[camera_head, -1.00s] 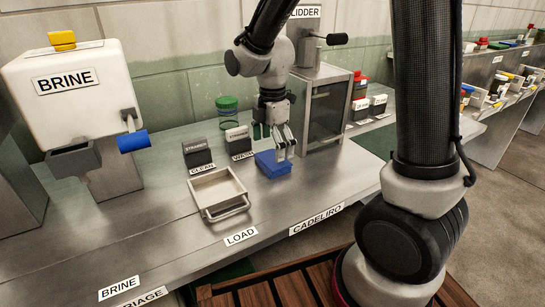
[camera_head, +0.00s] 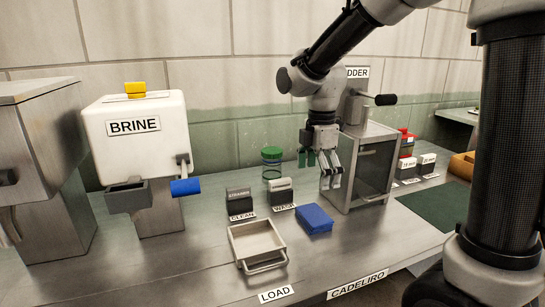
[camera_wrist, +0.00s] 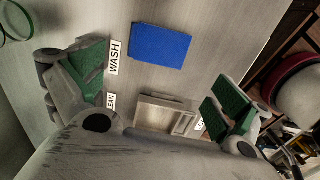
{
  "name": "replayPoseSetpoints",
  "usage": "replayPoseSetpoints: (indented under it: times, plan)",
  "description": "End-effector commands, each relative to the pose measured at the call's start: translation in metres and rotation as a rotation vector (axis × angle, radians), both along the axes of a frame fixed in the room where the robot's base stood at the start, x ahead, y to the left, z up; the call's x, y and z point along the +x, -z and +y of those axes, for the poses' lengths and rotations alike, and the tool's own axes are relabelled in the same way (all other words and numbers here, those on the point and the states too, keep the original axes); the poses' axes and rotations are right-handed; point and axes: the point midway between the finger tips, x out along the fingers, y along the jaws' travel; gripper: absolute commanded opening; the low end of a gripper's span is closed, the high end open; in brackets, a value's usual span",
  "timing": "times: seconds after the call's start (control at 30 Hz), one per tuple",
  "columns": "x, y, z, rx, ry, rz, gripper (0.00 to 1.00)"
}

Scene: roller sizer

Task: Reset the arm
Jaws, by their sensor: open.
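My gripper (camera_head: 321,170) hangs above the metal bench, behind and a little above a blue block (camera_head: 315,219), with its fingers pointing down. In the wrist view the green-padded fingers of my gripper (camera_wrist: 160,95) stand wide apart with nothing between them. The blue block (camera_wrist: 160,46) lies flat on the bench, beyond the fingers and clear of them. My arm reaches in from the upper right of the head view.
A metal tray with a handle (camera_head: 256,239) sits by the LOAD label. The BRINE machine (camera_head: 137,135) stands left, a lidder cabinet (camera_head: 362,172) right of my gripper. A green-lidded jar (camera_head: 272,163) and two label blocks (camera_head: 240,202) stand behind the tray.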

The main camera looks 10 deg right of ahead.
Motion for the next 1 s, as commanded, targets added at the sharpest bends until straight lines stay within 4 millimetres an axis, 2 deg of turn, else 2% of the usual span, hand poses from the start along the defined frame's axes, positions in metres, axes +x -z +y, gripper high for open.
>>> replayPoseSetpoints:
  times: [0.17, 0.27, 0.4, 0.6, 0.7, 0.8, 1.0]
  plan:
    - [-0.004, 0.003, -0.002, -0.006, 0.253, 0.01, 1.0]
    - [-0.024, 0.011, -0.01, -0.025, 0.516, 0.034, 1.0]
    - [-0.065, -0.007, -0.043, -0.001, 0.96, 0.001, 1.0]
    - [-0.122, -0.033, -0.092, 0.099, 1.436, -0.073, 1.0]
    - [-0.148, -0.042, -0.112, 0.163, 1.577, -0.117, 1.0]
    - [-0.169, -0.05, -0.126, 0.223, 1.641, -0.167, 1.0]
    - [-0.188, -0.067, -0.144, 0.313, 1.704, -0.254, 1.0]
